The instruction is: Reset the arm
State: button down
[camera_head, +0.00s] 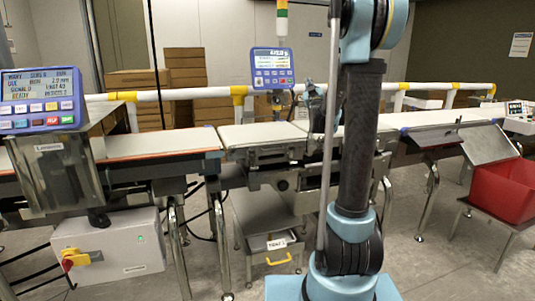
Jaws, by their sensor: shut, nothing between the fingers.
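My arm (360,140) stands upright right of centre in the head view. Its blue and black lower joint is near the bottom edge, and a dark link rises to a blue joint at the top edge. The arm runs out of the frame there.
The checkweigher belt (262,134) runs across behind my arm, with a left conveyor (160,143) beside it. A blue display (272,68) stands above. A control panel (42,100) is at left. A red bin (508,190) sits at right. Cartons (185,70) stand behind the rail.

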jog(key=s+f+m+g, duration=0.1)
jog(key=s+f+g, duration=0.5)
jog(key=s+f, duration=0.6)
jog(key=s+f+m+g, duration=0.2)
jog(key=s+f+g, duration=0.5)
jog(key=s, duration=1.6)
jog(key=s+f+m+g, duration=0.1)
jog(key=s+f+g, duration=0.6)
jog(key=s+f, duration=0.9)
jog(key=shift+s+a+f+m+h, duration=0.35)
jog(key=shift+s+f+m+h, duration=0.05)
jog(key=shift+s, duration=0.7)
jog(key=shift+w+f, duration=0.2)
jog(key=shift+w, duration=0.25)
